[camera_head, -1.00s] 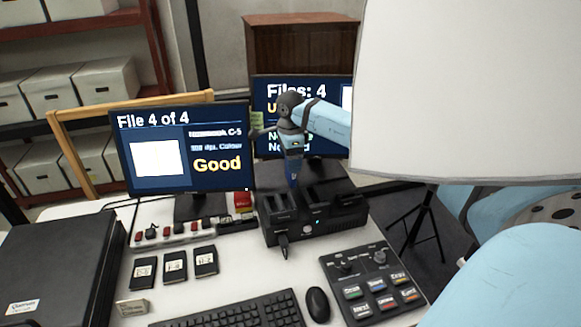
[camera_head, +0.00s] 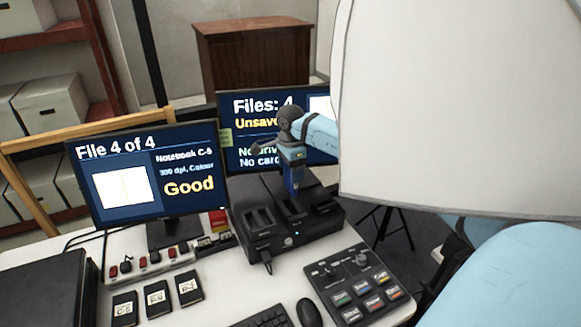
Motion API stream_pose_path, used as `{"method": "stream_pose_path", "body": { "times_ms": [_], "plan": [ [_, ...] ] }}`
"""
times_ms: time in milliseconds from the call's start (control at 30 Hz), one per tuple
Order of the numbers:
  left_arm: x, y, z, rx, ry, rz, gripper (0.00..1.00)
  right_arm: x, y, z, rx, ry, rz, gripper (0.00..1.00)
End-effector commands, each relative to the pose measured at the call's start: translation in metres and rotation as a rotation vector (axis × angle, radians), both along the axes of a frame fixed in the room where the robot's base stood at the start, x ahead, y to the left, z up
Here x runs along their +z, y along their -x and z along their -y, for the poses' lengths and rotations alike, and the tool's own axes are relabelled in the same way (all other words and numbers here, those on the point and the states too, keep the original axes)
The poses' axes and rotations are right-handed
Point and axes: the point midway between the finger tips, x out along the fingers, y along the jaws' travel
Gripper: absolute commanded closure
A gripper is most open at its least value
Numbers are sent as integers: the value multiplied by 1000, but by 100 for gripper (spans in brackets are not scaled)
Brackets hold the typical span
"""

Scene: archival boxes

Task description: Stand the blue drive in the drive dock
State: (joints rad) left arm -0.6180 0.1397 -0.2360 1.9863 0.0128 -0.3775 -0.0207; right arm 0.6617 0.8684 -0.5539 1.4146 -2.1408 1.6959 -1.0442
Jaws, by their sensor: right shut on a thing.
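The black drive dock (camera_head: 318,228) stands on the white desk, with upright slots in its top and a small lit light on its front. My right gripper (camera_head: 293,168) comes in from the right on a light blue arm and points down over the dock. It is shut on the blue drive (camera_head: 294,181), which is upright, with its lower end at the middle of the dock's top. I cannot tell whether that end is inside a slot or just above it. The gripper hides the drive's upper part. My left gripper is not in view.
Two monitors stand behind, the left one (camera_head: 110,200) and the right one (camera_head: 235,158). A button panel (camera_head: 345,298), a mouse (camera_head: 309,313) and several black labelled cartridges (camera_head: 157,299) lie in front. A large pale panel (camera_head: 440,110) blocks the upper right.

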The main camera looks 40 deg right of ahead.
Motion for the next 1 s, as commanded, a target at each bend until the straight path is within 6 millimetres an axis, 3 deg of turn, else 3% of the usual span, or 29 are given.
{"method": "stream_pose_path", "body": {
  "times_ms": [467,1000],
  "plan": [
    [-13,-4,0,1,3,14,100,-35,0,0,-1,-1,0,52],
    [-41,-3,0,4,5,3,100,-72,0,0,-1,0,0,52]
  ]
}}
